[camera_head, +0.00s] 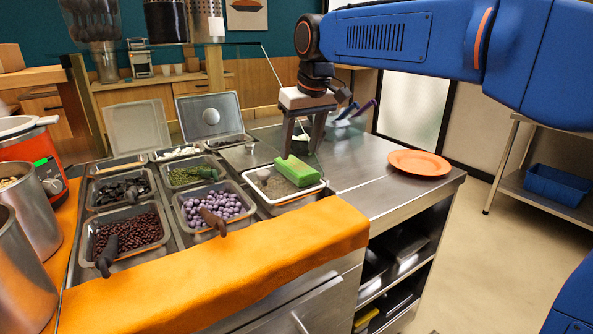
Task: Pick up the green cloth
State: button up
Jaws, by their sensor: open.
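The green cloth (297,170) looks like a folded rectangular block. It lies across the top of a topping tray (272,203) at the right end of the topping rows. My gripper (301,152) points down from the blue arm, just above and behind the cloth in this view. Its two fingers are apart, with nothing seen between them. The left fingertip appears close to the cloth's far end; I cannot tell whether it touches.
Trays of purple balls (214,207), red beans (128,235) and other toppings lie to the left. An orange cloth (230,268) drapes over the front edge. An orange plate (419,163) sits on the steel counter (375,190), which has clear room around it.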

aim_at(296, 164)
jog(key=x, duration=0.5)
jog(key=shift+r, duration=0.1)
jog(key=c, duration=0.8)
